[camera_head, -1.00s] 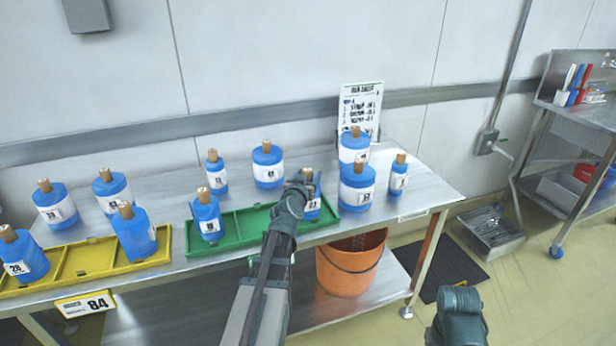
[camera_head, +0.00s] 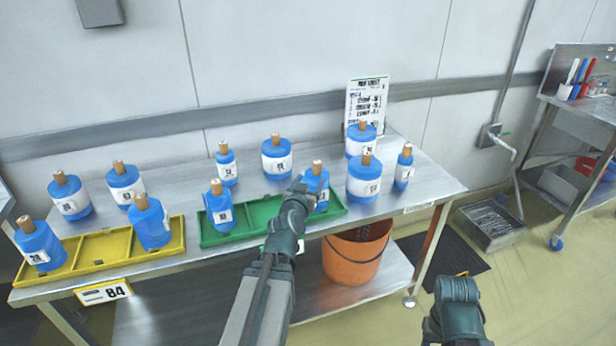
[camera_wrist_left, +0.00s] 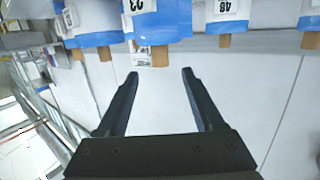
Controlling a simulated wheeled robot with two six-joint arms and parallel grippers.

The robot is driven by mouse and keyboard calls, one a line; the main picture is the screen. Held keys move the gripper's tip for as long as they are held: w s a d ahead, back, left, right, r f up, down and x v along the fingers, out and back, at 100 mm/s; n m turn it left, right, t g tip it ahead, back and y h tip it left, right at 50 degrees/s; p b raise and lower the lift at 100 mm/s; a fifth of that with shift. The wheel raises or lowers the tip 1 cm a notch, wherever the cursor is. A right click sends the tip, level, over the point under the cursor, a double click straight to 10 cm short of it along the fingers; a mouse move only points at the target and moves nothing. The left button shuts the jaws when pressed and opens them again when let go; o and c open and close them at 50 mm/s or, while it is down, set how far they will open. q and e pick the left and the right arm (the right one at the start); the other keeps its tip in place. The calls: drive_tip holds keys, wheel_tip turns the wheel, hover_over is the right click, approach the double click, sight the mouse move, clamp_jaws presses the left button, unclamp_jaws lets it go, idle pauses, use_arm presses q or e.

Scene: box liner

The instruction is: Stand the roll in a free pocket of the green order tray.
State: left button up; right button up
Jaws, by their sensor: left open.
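The green order tray (camera_head: 240,236) lies at the table's front edge. One blue roll (camera_head: 219,214) stands in its left pocket and another blue roll (camera_head: 317,181) stands at its right end. The middle pocket looks empty, partly behind my arm. My left gripper (camera_head: 298,188) is just in front of and left of the right-end roll, hiding part of it. In the left wrist view, my left gripper (camera_wrist_left: 160,76) is open with nothing between the fingers. A blue roll labelled 23 (camera_wrist_left: 155,22) appears upside down beyond the fingertips. My right arm shows at lower right, its jaws out of sight.
Several blue rolls stand behind and right of the green tray, including a large one (camera_head: 364,180) and a thin one (camera_head: 404,168). A yellow tray (camera_head: 105,245) holding rolls lies at left. A sign (camera_head: 367,98) stands behind. An orange bucket (camera_head: 352,265) is below.

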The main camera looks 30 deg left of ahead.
use_arm(q)
drive_tip(key=shift+s+d+r, duration=0.15)
drive_tip(key=shift+s+d, duration=0.05)
drive_tip(key=shift+s, duration=0.45)
use_arm(e)
drive_tip(key=shift+s+d+r, duration=0.1)
drive_tip(key=shift+s, duration=0.45)
use_arm(q)
drive_tip(key=s+d+f+m+g+h, duration=0.25)
drive_tip(key=d+f, duration=0.25)
drive_tip(key=d, duration=0.3)
drive_tip(key=s+d+f+m+g+h, duration=0.1)
drive_tip(key=d+f+g+h, duration=0.2)
drive_tip(key=d, duration=0.6)
drive_tip(key=s+d+f+m+g+h, duration=0.1)
drive_tip(key=d+f+m+g, duration=0.15)
drive_tip(key=d+f, duration=0.45)
drive_tip(key=s+d+f+g+y, duration=0.1)
drive_tip(key=s+d+g, duration=0.3)
drive_tip(key=s, duration=0.4)
drive_tip(key=s+d+f+m+g+y, duration=0.1)
drive_tip(key=s+d+g, duration=0.3)
drive_tip(key=s, duration=0.4)
drive_tip(key=shift+s+f+y, duration=0.2)
drive_tip(key=shift+f+y, duration=0.55)
drive_tip(key=shift+f, duration=0.05)
drive_tip(key=shift+d+r, duration=0.1)
use_arm(e)
drive_tip(key=shift+r, duration=0.1)
